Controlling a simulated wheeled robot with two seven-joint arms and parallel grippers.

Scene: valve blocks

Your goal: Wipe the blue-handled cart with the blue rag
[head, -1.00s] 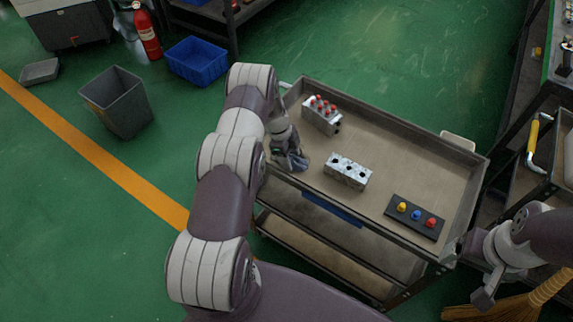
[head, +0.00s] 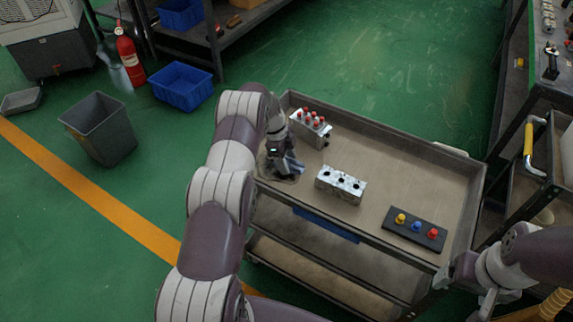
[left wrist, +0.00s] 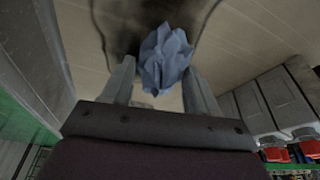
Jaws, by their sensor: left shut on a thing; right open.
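The cart (head: 395,165) has a shallow tan tray top with a raised rim. A blue bar (head: 326,225) shows below its near edge. My left gripper (head: 284,167) is over the tray's near left corner. It is shut on the crumpled blue rag (left wrist: 166,60), held low at the tray surface; I cannot tell how firmly it touches. A dark stain (left wrist: 118,28) lies on the tray around the rag in the left wrist view. My right gripper (head: 487,302) is open and empty, outside the cart's near right corner.
On the tray stand a block with red knobs (head: 310,124), a silver block with dark holes (head: 341,185) and a dark plate with yellow, blue and red buttons (head: 414,229). A yellow-handled cart (head: 545,190) stands at the right. The tray's middle right is clear.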

